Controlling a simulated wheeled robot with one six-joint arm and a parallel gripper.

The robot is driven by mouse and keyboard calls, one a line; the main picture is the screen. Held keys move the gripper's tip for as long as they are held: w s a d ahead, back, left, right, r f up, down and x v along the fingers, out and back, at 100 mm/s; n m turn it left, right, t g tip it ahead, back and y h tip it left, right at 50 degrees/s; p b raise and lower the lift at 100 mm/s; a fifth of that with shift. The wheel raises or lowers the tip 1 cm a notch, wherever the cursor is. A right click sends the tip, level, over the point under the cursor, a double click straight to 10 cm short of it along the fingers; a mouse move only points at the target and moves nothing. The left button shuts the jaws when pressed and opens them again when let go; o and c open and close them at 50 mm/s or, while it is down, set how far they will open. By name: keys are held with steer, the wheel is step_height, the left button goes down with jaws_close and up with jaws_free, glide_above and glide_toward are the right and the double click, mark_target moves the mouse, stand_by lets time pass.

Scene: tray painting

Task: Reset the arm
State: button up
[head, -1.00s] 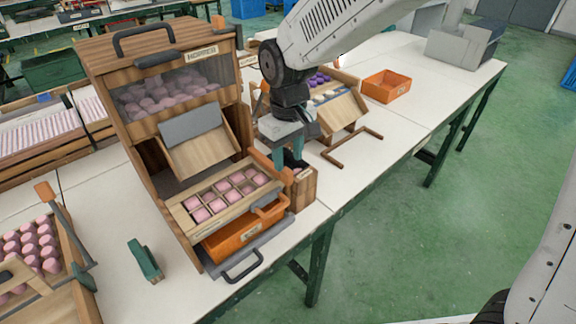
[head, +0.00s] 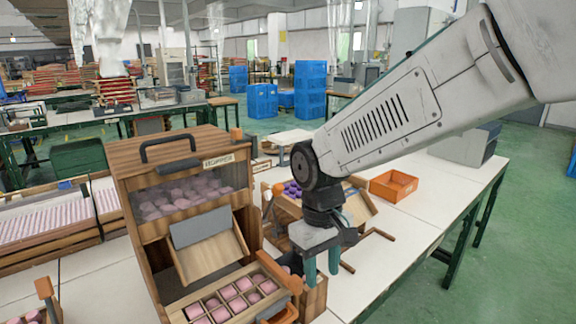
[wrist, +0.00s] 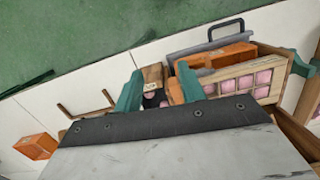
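My gripper (head: 321,272) hangs down from my arm, to the right of the hopper's tray. Its two green fingers are apart with nothing between them. In the wrist view the open fingers (wrist: 160,90) show above a small wooden box (wrist: 152,75) with something pink inside. The small box (head: 314,300) is partly hidden behind the fingers in the head view. I cannot tell how far the fingertips are from it.
The wooden hopper (head: 187,160) holds pink pieces and stands left of my gripper. Its compartment tray (head: 262,310) holds pink pieces. An orange bin (head: 393,186) stands on the white table (head: 425,215). A wooden rack with purple pieces (head: 292,188) stands behind my gripper.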

steer(key=s+d+r+m+t, duration=0.1)
steer(key=s+d+r+m, duration=0.2)
steer(key=s+d, duration=0.5)
steer(key=s+d+r+m+t, duration=0.1)
steer(key=s+d+r+m, duration=0.2)
steer(key=s+d, duration=0.6)
steer(key=d+r, duration=0.1)
steer(key=d, duration=0.2)
steer(key=shift+s+r+m+y, duration=0.15)
steer(key=shift+r+m+y, duration=0.15)
steer(key=shift+r+m, duration=0.1)
